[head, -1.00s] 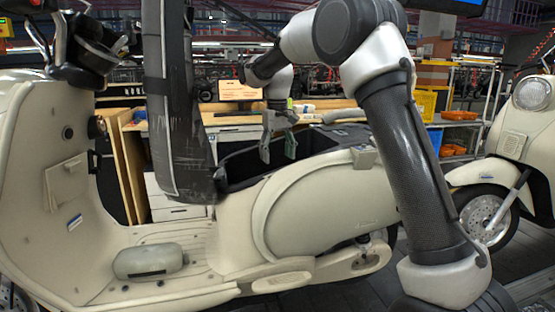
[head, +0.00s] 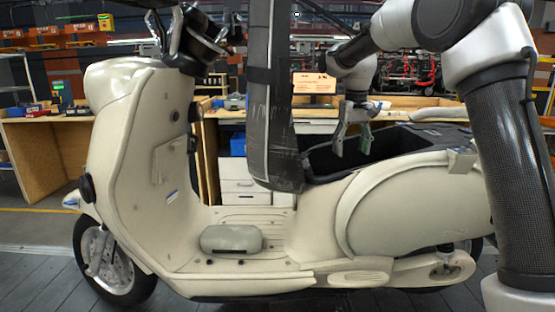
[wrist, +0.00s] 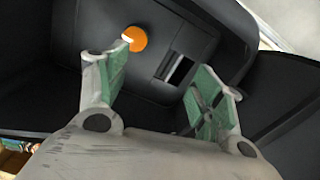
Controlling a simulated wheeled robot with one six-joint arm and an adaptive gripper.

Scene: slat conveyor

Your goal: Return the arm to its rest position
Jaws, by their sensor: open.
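My gripper (head: 351,140) hangs over the front of the open black seat compartment (head: 322,161) of a cream scooter (head: 140,160). Its fingers point down and stand apart, with nothing between them. The wrist view also shows my gripper (wrist: 168,95) with its green-padded fingers spread above the dark compartment (wrist: 55,95). An orange round thing (wrist: 135,38) lies in the compartment near the left fingertip. My arm reaches in from the right of the head view.
A dark padded upright post (head: 270,90) stands just left of my gripper, in front of the scooter. A grey rounded piece (head: 231,238) rests on the scooter's footboard. Wooden workbenches (head: 50,150) and a white drawer unit (head: 243,182) stand behind.

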